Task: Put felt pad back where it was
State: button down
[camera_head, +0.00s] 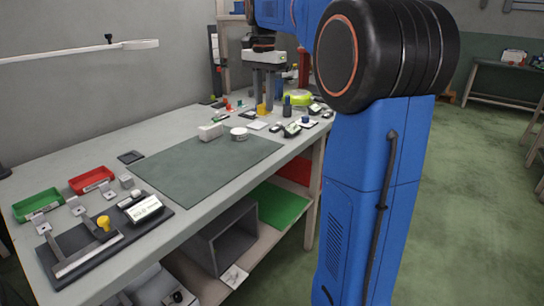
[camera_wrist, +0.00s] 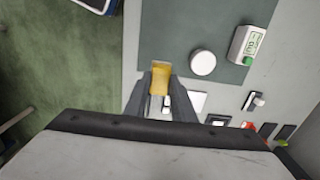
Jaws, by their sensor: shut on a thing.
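My gripper (camera_wrist: 161,82) is shut on a small yellow block (camera_wrist: 160,78). In the head view, my gripper (camera_head: 266,104) points down over the workbench, with the yellow block (camera_head: 261,109) at its fingertips. I cannot tell for sure which thing is the felt pad, or whether the yellow block is it. A flat white square (camera_head: 257,125) lies on the bench near the gripper; it also shows beside the right finger in the wrist view (camera_wrist: 198,103). The gap between the block and the bench is unclear.
A dark green mat (camera_head: 205,165) is mostly bare. A white round thing (camera_head: 239,133) and a white box (camera_head: 210,131) stand at its far end. Several small items crowd the bench behind the gripper. Green (camera_head: 38,204) and red (camera_head: 91,180) trays sit at the near left.

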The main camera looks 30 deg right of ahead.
aim_at(265, 114)
jog(key=f, duration=0.4)
jog(key=shift+s+a+f, duration=0.15)
jog(key=shift+s+f, duration=0.2)
jog(key=shift+f, duration=2.65)
jog(key=shift+f, duration=0.15)
jog(key=c, duration=1.5)
grip_release()
notch_tip(265, 114, up, 12)
jog(key=shift+r, duration=0.15)
